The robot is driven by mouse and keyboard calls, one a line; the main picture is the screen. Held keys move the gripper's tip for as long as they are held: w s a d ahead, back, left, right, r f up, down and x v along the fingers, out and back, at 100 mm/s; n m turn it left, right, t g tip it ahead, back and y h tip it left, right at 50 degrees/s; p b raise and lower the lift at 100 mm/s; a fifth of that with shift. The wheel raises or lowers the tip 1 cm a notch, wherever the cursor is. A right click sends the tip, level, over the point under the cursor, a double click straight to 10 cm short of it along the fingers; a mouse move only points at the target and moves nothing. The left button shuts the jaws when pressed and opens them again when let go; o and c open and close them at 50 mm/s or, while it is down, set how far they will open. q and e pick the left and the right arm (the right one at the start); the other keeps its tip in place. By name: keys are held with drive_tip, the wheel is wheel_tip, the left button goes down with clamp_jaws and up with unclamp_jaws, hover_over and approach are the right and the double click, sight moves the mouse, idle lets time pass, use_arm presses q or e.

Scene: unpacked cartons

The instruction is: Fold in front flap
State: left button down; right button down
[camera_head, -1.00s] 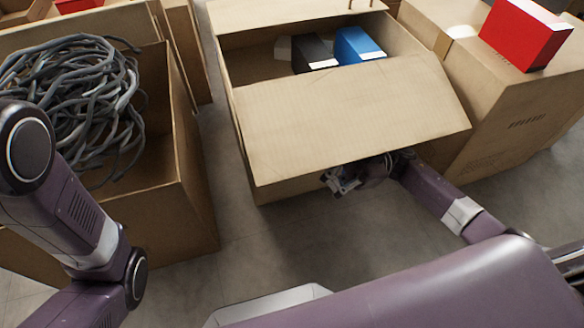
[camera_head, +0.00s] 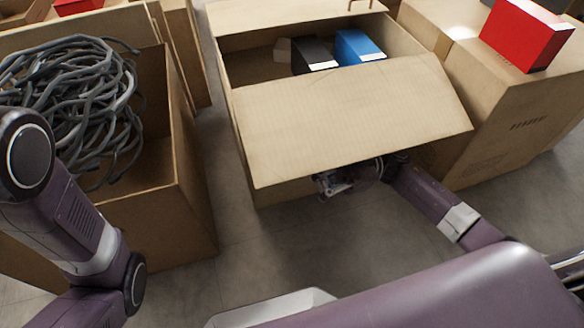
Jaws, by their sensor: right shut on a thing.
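The open carton (camera_head: 285,197) stands on the floor in the middle. Its front flap (camera_head: 350,120) slants up and outward, toward me, and covers part of the opening. A black box (camera_head: 311,54) and a blue box (camera_head: 357,46) lie inside. My right gripper (camera_head: 327,186) is under the flap's outer edge, in front of the carton's front wall. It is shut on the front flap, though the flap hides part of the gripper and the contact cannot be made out. My left arm comes in at the left; its gripper is out of view.
A carton (camera_head: 197,193) with a tangle of grey cable (camera_head: 75,100) stands at the left. A closed carton (camera_head: 500,125) with a red box (camera_head: 525,35) on top stands close at the right. Bare floor (camera_head: 240,245) lies in front of the middle carton.

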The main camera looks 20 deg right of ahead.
drive_tip(key=c, duration=2.4)
unclamp_jaws()
drive_tip(key=v, duration=1.2)
drive_tip(key=shift+f, duration=0.1)
